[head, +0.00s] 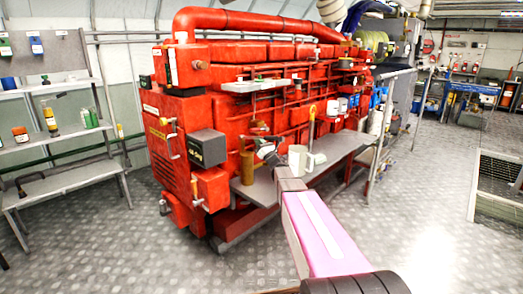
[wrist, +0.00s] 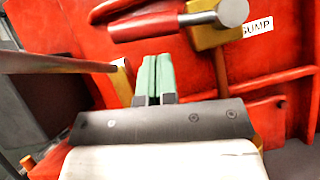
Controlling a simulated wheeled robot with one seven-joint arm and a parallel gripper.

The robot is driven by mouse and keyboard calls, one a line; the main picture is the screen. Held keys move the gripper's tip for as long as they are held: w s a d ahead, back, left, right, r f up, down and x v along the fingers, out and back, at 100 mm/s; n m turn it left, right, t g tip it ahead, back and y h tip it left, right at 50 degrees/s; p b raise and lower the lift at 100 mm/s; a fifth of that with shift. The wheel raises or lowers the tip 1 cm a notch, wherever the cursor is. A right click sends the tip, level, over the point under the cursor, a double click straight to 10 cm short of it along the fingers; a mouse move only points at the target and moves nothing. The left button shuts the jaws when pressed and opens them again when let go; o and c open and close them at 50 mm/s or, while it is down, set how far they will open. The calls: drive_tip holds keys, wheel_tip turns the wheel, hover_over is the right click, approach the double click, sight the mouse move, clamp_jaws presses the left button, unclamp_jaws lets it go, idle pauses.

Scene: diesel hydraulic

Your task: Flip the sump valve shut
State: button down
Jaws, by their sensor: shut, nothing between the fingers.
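The SUMP label (wrist: 257,28) is a white plate on the red engine in the wrist view. Just left of it is the sump valve (wrist: 205,36), with a yellow body, a silver round end and a red lever. The lever (wrist: 150,27) points left, lying nearly level across the picture. My gripper (wrist: 156,62) has its green fingers together and empty, just below the lever in the picture. I cannot tell whether they touch it. In the head view my gripper (head: 266,152) is at the engine's side, and the valve cannot be made out there.
The red engine (head: 265,52) fills the middle of the head view. A grey bench (head: 345,145) runs along its side, below my gripper. In the wrist view a brown rod (wrist: 55,63) and a yellow fitting (wrist: 122,82) are close left of the fingers. Floor (head: 420,200) is clear at right.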

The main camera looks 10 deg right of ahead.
sight(256, 129)
drive_tip(key=shift+w+r, duration=0.2)
drive_tip(key=shift+r, duration=0.6)
drive_tip(key=shift+r, duration=0.1)
drive_tip(key=r+m+h, duration=0.1)
drive_tip(key=m, duration=0.1)
drive_tip(key=shift+s+a+r+m+t+h, duration=0.1)
drive_tip(key=shift+a+r+m+t+h, duration=0.05)
drive_tip(key=shift+r+m+t+h, duration=0.25)
